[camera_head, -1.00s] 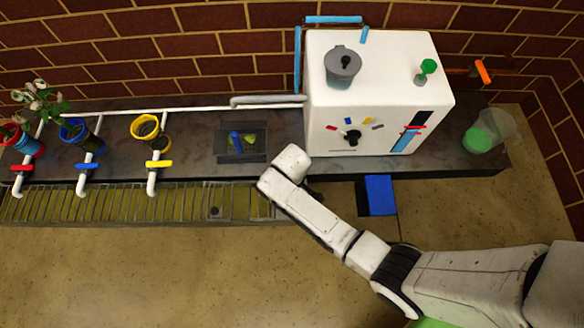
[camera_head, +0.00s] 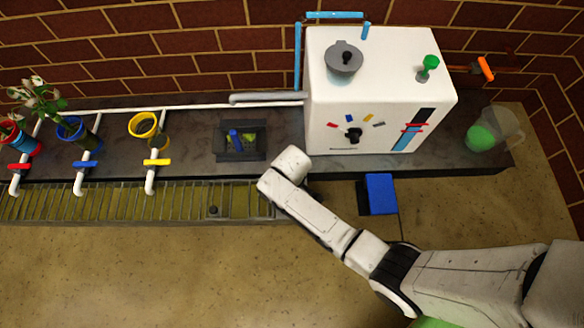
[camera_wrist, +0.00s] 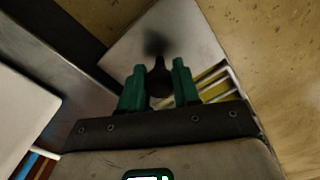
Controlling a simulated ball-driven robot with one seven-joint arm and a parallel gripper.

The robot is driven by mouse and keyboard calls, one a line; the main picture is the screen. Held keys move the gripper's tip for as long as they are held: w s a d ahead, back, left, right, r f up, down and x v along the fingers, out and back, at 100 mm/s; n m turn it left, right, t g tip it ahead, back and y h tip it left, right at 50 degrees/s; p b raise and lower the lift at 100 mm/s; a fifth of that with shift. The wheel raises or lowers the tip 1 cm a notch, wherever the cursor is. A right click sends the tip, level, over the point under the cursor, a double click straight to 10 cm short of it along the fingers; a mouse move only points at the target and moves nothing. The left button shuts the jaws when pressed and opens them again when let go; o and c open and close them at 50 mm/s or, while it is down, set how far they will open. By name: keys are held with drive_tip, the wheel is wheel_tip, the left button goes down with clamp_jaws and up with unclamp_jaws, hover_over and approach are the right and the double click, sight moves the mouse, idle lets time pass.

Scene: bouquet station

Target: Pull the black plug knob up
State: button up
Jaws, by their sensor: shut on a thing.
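In the wrist view, the green fingers of my gripper (camera_wrist: 159,84) are shut on a small black knob (camera_wrist: 158,76). The knob stands between the fingertips over a pale grey metal plate, and a dark shadow falls on the plate just beyond it. I cannot tell whether the knob is seated or lifted. In the head view, my wrist and last arm link hide the gripper and this knob, near the right end of the slatted grate (camera_head: 120,204).
A white machine (camera_head: 334,88) with a black dial (camera_head: 353,134) stands on the counter behind my arm. A blue block (camera_head: 380,194) lies right of my wrist. A small dark tray (camera_head: 222,156) and several coloured pots, such as the yellow one (camera_head: 143,127), are to the left.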

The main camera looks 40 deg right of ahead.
drive_tip(key=shift+r+p, duration=1.6)
drive_tip(key=shift+p, duration=0.15)
drive_tip(key=o, duration=0.9)
drive_tip(key=shift+c, duration=0.2)
wheel_tip(320, 180, up, 9)
drive_tip(key=p, duration=0.9)
